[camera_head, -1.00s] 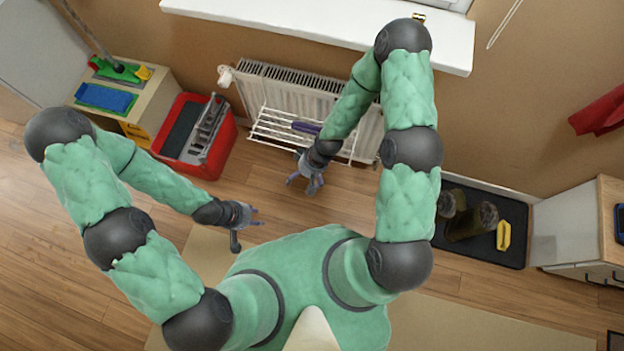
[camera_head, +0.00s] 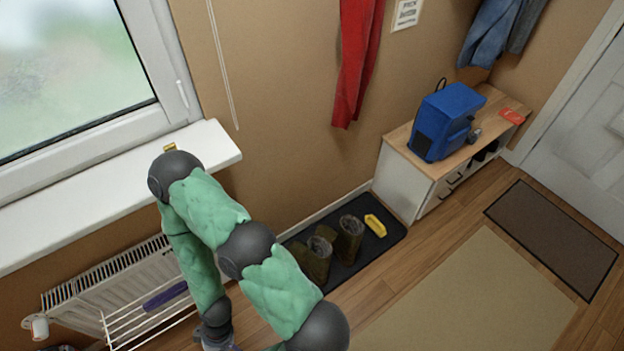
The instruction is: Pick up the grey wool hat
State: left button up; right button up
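I cannot make out a grey wool hat anywhere in the head view.
A drying rack with a purple item (camera_head: 166,295) hangs on the radiator (camera_head: 105,285). Boots (camera_head: 348,240) and a yellow item (camera_head: 375,225) rest on a black tray (camera_head: 392,238). A blue bag (camera_head: 446,122) stands on a bench (camera_head: 402,134). The beige rug (camera_head: 470,300) is clear.

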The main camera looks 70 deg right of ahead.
aim_at(471, 136)
jog(key=z, duration=3.35)
jog(key=i+l+u, duration=0.15)
jog(key=u, duration=0.2)
jog(key=i+l+u, duration=0.2)
jog(key=u, duration=0.2)
jog(key=i+l+u, duration=0.15)
jog(key=u, duration=0.2)
jog(key=i+l, duration=0.15)
jog(key=l, duration=0.25)
jog(key=i+l+u, duration=0.1)
jog(key=l, duration=0.25)
jog(key=i+l+u, duration=0.1)
jog(key=i+l, duration=0.15)
jog(key=l, duration=0.15)
jog(key=i+l, duration=0.1)
jog(key=l, duration=0.3)
jog(key=i+l+u, duration=0.1)
jog(key=l, duration=0.35)
jog(key=i+l, duration=0.2)
jog(key=l, duration=0.2)
jog(key=i+l+u, duration=0.1)
jog(key=i+l, duration=0.15)
jog(key=l, duration=0.2)
jog(key=k+j, duration=0.4)
jog(key=j, duration=0.2)
jog(key=i+l, duration=0.1)
